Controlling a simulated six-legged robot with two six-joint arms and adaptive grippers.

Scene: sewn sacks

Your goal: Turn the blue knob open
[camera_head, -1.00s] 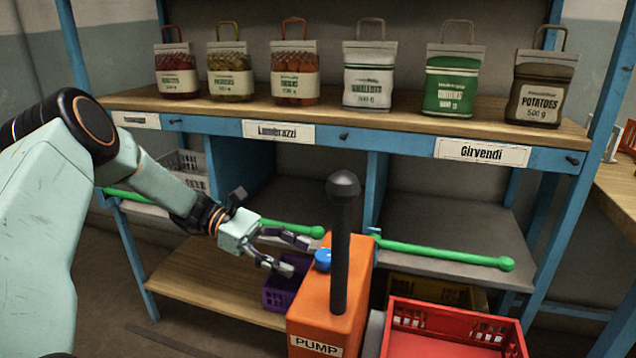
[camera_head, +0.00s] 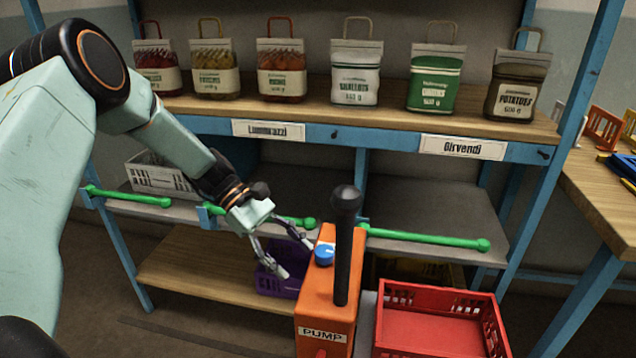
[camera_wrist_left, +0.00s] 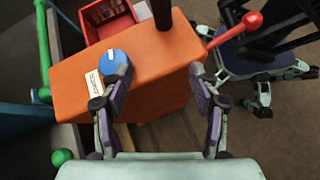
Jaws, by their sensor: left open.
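The blue knob (camera_head: 325,253) sits on top of the orange pump box (camera_head: 327,309), just left of the black upright handle. In the left wrist view the knob (camera_wrist_left: 114,64) shows a white mark on its top and lies close to the tip of the left-hand finger; I cannot tell whether they touch. My left gripper (camera_head: 296,258) is open and empty, beside the knob at its left, fingers pointing down toward the box. It also shows in the left wrist view (camera_wrist_left: 160,85), with its fingers spread apart. My right gripper is not in view.
The black handle (camera_head: 346,240) stands upright beside the knob. A red crate (camera_head: 440,295) is right of the pump, a purple crate (camera_head: 278,284) behind it at left. Green bars (camera_head: 425,240) run along the shelf front. Several sacks stand on the upper shelf.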

